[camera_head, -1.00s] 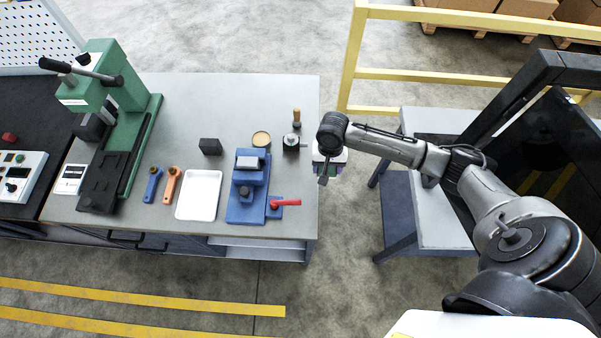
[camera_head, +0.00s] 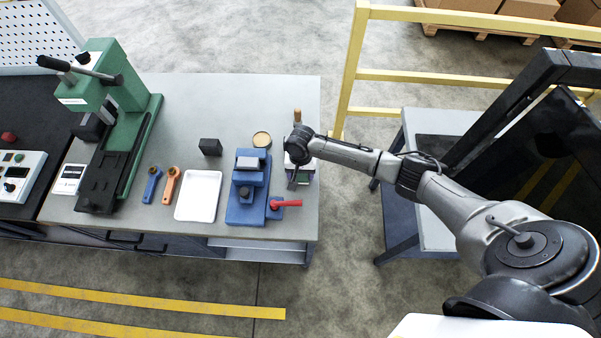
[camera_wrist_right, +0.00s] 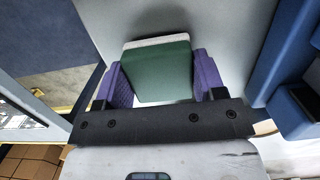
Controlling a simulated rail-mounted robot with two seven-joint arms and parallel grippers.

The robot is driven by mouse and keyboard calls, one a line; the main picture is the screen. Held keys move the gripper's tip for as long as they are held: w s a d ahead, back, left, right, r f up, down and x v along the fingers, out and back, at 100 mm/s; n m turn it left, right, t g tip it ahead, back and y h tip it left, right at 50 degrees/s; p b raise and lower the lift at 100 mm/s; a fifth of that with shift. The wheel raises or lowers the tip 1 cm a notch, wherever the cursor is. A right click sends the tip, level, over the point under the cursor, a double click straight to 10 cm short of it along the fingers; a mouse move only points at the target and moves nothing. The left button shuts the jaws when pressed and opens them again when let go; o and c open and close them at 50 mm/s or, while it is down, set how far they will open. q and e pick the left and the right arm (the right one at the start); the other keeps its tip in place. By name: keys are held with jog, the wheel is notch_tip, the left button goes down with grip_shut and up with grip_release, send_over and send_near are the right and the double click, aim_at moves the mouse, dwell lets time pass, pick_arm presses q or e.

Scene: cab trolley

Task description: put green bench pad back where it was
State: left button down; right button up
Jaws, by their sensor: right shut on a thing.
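The green bench pad (camera_wrist_right: 158,72) has a pale edge along its far side in the right wrist view. It sits between the two purple fingers of my right gripper (camera_head: 298,178), which is shut on it. In the head view this gripper is over the right end of the grey bench (camera_head: 292,96), just right of the blue vise (camera_head: 243,190). The arm and hand largely hide the pad there. I cannot tell whether the pad touches the bench top. My left gripper is not in view.
A wooden-handled tool (camera_head: 297,116) stands just behind my right gripper. A red lever (camera_head: 285,204) lies in front. A tan round tin (camera_head: 261,139), black block (camera_head: 210,146) and white tray (camera_head: 198,196) are further left. A yellow rail (camera_head: 440,77) stands beyond the bench.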

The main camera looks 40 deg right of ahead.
jog(key=shift+f, duration=0.2)
jog(key=o, duration=0.9)
jog(key=shift+c, duration=0.2)
notch_tip(320, 180, up, 12)
jog(key=w+d, duration=0.1)
jog(key=s+a+f+n+t+y+p, duration=0.1)
jog(key=s+a+f+n, duration=0.1)
jog(key=s+a+n, duration=0.3)
jog(key=s+a+f+n+t, duration=0.1)
jog(key=s+a+f+n, duration=0.15)
jog(key=s+a, duration=0.5)
jog(key=s+d+r+n+t+h, duration=0.1)
jog(key=s+r, duration=0.1)
jog(key=s, duration=0.5)
jog(key=s+d+r+n+t, duration=0.1)
jog(key=s+d+r+n, duration=0.1)
jog(key=s, duration=0.6)
jog(key=shift+r+t+h, duration=0.3)
jog(key=shift+r+h, duration=0.1)
